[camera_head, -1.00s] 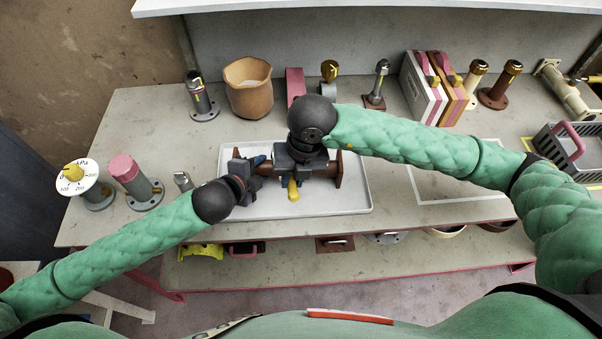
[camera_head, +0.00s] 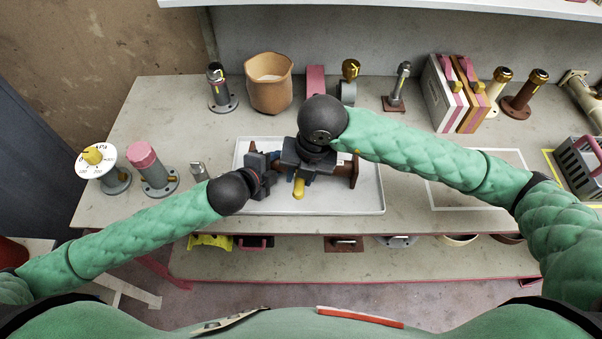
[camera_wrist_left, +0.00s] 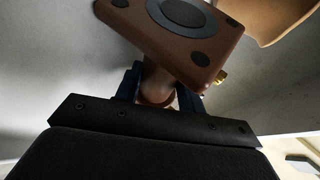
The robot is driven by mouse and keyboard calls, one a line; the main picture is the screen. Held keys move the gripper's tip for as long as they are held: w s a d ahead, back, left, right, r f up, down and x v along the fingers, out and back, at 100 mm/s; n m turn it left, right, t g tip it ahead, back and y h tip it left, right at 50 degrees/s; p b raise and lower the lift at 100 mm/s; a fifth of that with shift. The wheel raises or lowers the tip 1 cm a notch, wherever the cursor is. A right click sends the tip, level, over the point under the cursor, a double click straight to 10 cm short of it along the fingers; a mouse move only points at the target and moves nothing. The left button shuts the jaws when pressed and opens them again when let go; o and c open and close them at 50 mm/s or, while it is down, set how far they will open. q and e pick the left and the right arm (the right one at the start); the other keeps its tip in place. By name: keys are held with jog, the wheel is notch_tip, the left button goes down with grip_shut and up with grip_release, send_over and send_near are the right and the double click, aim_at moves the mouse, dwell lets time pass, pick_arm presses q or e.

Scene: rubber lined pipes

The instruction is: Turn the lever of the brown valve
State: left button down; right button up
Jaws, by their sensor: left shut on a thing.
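The brown valve lies over the white tray (camera_head: 375,200) on the bench. Its right flange (camera_head: 354,170) shows in the head view, and its left flange (camera_wrist_left: 190,25) fills the top of the left wrist view. Its yellow lever (camera_head: 298,188) points toward me from under my right gripper. My left gripper (camera_head: 274,160) is shut on the valve's pipe neck, just behind the flange; its blue fingers straddle the neck in the left wrist view (camera_wrist_left: 158,92). My right gripper (camera_head: 303,168) is above the valve's middle and hides most of its body. Its fingertips are hidden.
A gauge (camera_head: 93,156), a pink-capped pipe (camera_head: 145,157) and a small fitting (camera_head: 199,171) stand at left. A tan pot (camera_head: 269,84) and several pipe pieces line the back. A grey basket (camera_head: 577,165) stands at right. A lower shelf (camera_head: 300,266) holds more parts.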

jog(key=shift+o, duration=0.9)
jog(key=v, duration=1.2)
pick_arm(q)
jog(key=c, duration=0.8)
grip_release()
jog(key=shift+f, duration=0.1)
